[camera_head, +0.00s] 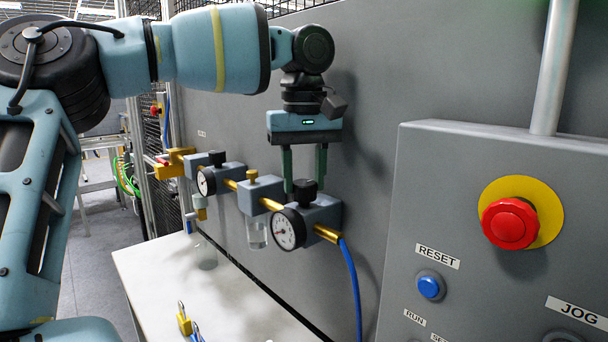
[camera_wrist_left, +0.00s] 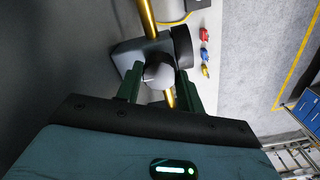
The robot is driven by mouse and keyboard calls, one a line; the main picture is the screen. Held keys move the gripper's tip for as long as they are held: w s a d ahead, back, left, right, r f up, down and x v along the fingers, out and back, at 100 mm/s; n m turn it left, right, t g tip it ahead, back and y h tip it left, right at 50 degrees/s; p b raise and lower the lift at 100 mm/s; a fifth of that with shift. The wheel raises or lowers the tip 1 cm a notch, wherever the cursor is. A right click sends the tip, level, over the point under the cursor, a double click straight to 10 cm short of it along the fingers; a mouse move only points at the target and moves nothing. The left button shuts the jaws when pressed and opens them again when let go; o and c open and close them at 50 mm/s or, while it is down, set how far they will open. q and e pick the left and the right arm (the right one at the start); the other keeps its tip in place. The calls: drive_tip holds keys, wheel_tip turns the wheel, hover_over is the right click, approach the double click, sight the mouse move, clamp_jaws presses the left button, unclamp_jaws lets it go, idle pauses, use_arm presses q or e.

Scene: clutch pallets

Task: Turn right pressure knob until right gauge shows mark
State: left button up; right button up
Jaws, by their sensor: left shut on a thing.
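The right pressure knob (camera_head: 305,187) is a black knob on top of the right regulator block (camera_head: 322,212). The right gauge (camera_head: 286,229) has a white face and dark rim, and faces left and forward; its needle and mark are too small to read. My left gripper (camera_head: 305,180) points down from above with its green fingers on both sides of the knob, shut on it. In the left wrist view the knob (camera_wrist_left: 158,74) shows as a round top between the fingertips. My right gripper is not in view.
A left gauge (camera_head: 206,181) with its own black knob (camera_head: 217,158) sits farther along the brass line. A blue hose (camera_head: 354,285) hangs at right. A grey control box (camera_head: 480,220) with a red emergency button (camera_head: 510,223) stands close by. A white table (camera_head: 215,290) lies below.

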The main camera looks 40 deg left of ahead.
sight(305, 182)
use_arm(q)
drive_tip(key=shift+r, duration=0.1)
drive_tip(key=o, duration=1)
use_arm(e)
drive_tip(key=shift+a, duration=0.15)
use_arm(q)
wheel_tip(305, 182, up, 6)
drive_tip(key=shift+r+b, duration=0.2)
drive_tip(key=shift+b, duration=0.2)
drive_tip(key=shift+r, duration=0.65)
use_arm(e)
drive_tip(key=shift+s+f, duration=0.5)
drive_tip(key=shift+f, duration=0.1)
